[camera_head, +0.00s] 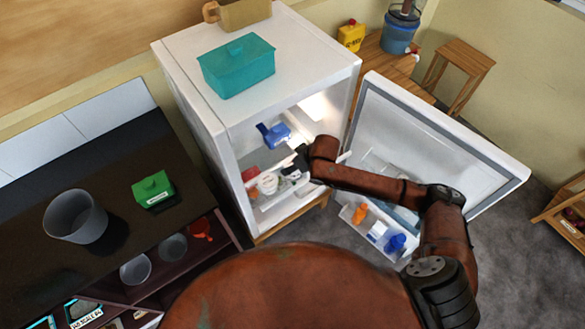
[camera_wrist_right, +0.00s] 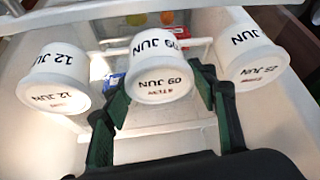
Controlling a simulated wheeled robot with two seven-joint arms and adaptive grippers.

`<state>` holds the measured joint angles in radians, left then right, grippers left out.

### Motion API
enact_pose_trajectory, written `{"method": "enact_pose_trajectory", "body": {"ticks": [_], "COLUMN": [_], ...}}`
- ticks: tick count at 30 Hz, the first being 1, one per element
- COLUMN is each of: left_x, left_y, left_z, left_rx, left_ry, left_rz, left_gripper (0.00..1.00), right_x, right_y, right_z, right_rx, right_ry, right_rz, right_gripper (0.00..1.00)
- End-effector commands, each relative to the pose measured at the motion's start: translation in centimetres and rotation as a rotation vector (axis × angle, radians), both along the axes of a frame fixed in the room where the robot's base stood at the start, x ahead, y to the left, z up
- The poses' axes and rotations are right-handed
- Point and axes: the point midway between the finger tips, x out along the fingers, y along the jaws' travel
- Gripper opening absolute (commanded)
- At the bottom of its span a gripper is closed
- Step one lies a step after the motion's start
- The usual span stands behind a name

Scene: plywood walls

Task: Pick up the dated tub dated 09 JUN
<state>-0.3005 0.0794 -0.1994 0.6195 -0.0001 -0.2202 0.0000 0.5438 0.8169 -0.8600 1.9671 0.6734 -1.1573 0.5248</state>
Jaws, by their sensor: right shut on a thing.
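The white tub dated 09 JUN (camera_wrist_right: 158,68) is in the middle of the right wrist view, in the fridge. My right gripper (camera_wrist_right: 160,92) has one finger on each side of it and is shut on it. A white tub dated 12 JUN (camera_wrist_right: 55,78) stands to its left, and a white tub dated 25 JUN (camera_wrist_right: 247,55) to its right. In the head view my right gripper (camera_head: 302,163) reaches into the open fridge (camera_head: 195,95); the held tub is hard to make out there. My left gripper is out of view.
A blue item (camera_head: 274,134) sits on a shelf above. A teal box (camera_head: 237,68) rests on the fridge top. A dark counter (camera_head: 110,175) is at left.

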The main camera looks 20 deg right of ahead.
Motion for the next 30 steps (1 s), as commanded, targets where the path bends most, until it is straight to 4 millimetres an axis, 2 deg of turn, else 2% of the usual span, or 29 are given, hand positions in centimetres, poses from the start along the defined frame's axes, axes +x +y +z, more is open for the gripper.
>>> {"method": "enact_pose_trajectory", "body": {"ticks": [4,14,17,21,23,29,30], "left_x": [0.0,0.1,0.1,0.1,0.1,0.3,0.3], "left_y": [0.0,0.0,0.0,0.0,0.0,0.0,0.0], "left_z": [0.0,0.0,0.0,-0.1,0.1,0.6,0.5], "left_rx": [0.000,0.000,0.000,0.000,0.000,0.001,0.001], "left_ry": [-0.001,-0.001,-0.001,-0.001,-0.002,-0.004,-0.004], "left_rz": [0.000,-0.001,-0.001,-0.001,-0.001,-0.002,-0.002], "left_gripper": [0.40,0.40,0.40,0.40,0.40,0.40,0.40], "right_x": [0.0,0.1,0.1,0.2,-1.0,-5.2,-6.5], "right_y": [0.0,0.0,0.0,0.1,-0.1,-0.4,-0.5], "right_z": [0.1,0.5,1.3,3.5,4.5,9.6,9.8], "right_rx": [0.001,0.000,0.000,0.002,0.001,0.000,-0.001], "right_ry": [-0.001,-0.002,-0.003,-0.006,-0.003,-0.006,0.000], "right_rz": [0.000,0.000,0.000,0.000,0.002,0.003,0.003], "right_gripper": [0.22,0.22,0.22,0.22,0.22,0.22,0.22]}}
